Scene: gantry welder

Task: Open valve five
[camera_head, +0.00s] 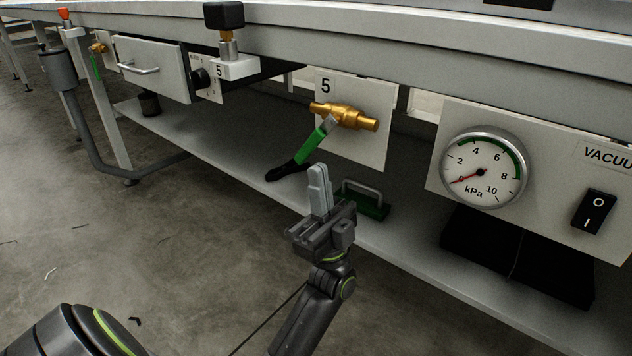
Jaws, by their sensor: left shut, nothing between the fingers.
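Valve five (347,116) is a brass valve on a white plate (372,144) marked 5, under the table edge. Its green lever (309,149) slants down and to the left from the brass body and ends in a black tip. My left gripper (318,172) is shut and empty, with its grey fingers pointing up. In the picture it shows just below and right of the lever's black tip, apart from it. My right gripper is not in view.
A gauge (484,171) reads near 0 kPa, beside a black switch (593,212). A green block with a metal handle (374,207) sits on the lower shelf (205,140). A drawer (150,68) and another brass valve (97,48) are at the left.

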